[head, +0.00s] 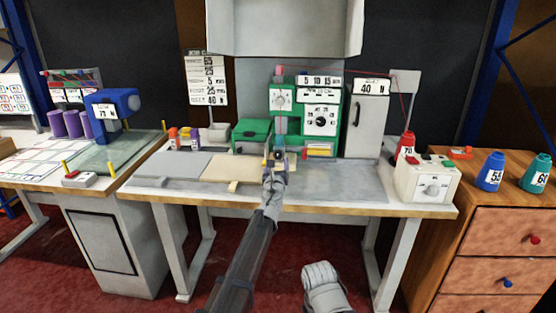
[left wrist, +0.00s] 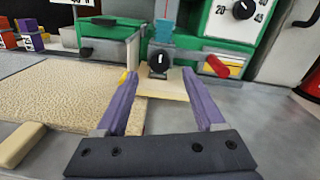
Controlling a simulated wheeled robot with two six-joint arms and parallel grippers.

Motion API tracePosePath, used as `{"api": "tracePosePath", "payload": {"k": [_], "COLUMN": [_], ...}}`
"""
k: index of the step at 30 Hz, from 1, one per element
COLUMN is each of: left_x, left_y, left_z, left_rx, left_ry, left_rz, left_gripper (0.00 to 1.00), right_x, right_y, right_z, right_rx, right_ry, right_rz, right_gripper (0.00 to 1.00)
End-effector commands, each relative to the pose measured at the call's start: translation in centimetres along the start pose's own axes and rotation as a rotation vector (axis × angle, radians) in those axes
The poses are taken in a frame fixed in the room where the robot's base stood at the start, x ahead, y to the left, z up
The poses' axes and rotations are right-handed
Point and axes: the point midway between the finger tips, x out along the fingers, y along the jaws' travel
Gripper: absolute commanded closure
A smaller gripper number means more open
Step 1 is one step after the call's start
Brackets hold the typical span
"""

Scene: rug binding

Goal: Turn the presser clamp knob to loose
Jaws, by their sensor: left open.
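The presser clamp knob (left wrist: 159,62) is a small black dial with a white upright mark, low on the front of the green machine in the left wrist view. In the head view it is a small dark spot (head: 278,154) just beyond my left gripper (head: 278,166). In the left wrist view the purple fingers of my left gripper (left wrist: 159,77) are open and apart, one on each side below the knob, with nothing between them. Whether they touch the knob is not clear.
The green machine (head: 306,106) carries a larger dial (left wrist: 243,9) above right and a red lever (left wrist: 218,66) to the right. A tan rug piece (left wrist: 70,92) lies on the table at left. A white box with a dial (head: 427,180) stands at right.

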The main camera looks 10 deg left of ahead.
Motion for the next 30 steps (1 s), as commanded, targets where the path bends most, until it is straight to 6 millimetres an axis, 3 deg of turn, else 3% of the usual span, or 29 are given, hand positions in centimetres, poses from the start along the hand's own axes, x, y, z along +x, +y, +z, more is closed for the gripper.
{"api": "tracePosePath", "payload": {"k": [3, 9, 18, 30], "left_x": [2.4, 4.8, 5.0, 5.0], "left_y": [0.0, -0.1, 0.0, 0.0], "left_z": [0.0, 0.0, 0.0, 0.0], "left_rx": [-0.001, -0.001, -0.002, -0.002], "left_ry": [0.000, 0.000, 0.000, 0.000], "left_rz": [0.001, 0.000, 0.000, 0.000], "left_gripper": [0.29, 0.29, 0.29, 0.74], "right_x": [0.0, 0.0, 0.0, 0.0], "right_y": [0.0, 0.0, 0.0, 0.0], "right_z": [0.0, 0.0, 0.0, 0.0], "right_rx": [0.000, 0.000, 0.000, 0.000], "right_ry": [0.000, 0.000, 0.000, 0.000], "right_rz": [0.000, 0.000, 0.000, 0.000], "right_gripper": [0.50, 0.50, 0.50, 0.50]}}
